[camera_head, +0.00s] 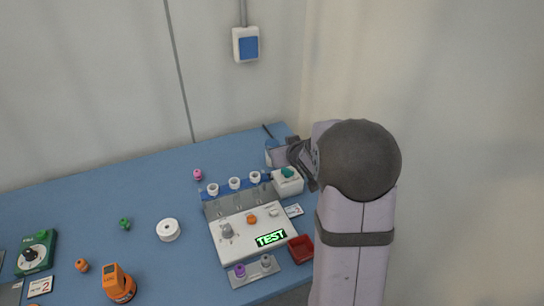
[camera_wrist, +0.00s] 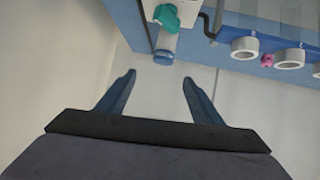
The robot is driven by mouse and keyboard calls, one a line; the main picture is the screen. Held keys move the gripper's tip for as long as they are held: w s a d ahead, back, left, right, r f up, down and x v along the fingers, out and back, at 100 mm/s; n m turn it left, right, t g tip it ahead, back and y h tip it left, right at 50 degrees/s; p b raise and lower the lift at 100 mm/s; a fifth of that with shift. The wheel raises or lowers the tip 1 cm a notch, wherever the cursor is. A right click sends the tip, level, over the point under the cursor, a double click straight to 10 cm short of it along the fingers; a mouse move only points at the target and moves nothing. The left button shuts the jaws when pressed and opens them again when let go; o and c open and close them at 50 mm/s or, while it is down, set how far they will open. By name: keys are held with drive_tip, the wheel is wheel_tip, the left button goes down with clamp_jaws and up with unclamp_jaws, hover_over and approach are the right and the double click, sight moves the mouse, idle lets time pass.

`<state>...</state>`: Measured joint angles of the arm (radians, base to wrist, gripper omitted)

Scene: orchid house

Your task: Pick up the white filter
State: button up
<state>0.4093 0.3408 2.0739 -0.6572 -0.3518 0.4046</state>
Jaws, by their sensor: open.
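A white round piece with a small hole on top (camera_head: 168,229) sits on the blue bench, left of the test device; I cannot tell for certain that it is the white filter. White ring-shaped pieces (camera_head: 235,183) stand in a row at the device's back edge, and their open ends show in the wrist view (camera_wrist: 245,47). My gripper (camera_wrist: 158,80) is open with nothing between its fingers. In the head view it is at the bench's far right, partly hidden by my arm, well right of the white round piece.
The test device (camera_head: 262,222) shows a green TEST display. A white box with a green knob (camera_head: 287,181) stands beside it, near my gripper. A red tray (camera_head: 301,248), an orange device (camera_head: 119,285) and a green dial box (camera_head: 37,252) are on the bench. The back left is clear.

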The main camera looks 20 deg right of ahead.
drive_tip(key=w+d+t+y, duration=0.1)
drive_tip(key=w+t, duration=0.1)
drive_tip(key=w, duration=0.1)
approach(274, 145)
drive_tip(key=f+x, duration=0.1)
drive_tip(key=x, duration=0.2)
drive_tip(key=shift+n+y, duration=0.4)
drive_tip(key=shift+p+x, duration=0.9)
drive_tip(key=shift+x, duration=2.35)
drive_tip(key=shift+w+d+r, duration=0.1)
drive_tip(key=shift+d+r, duration=0.05)
drive_tip(key=shift+d, duration=0.05)
drive_tip(key=c, duration=1.2)
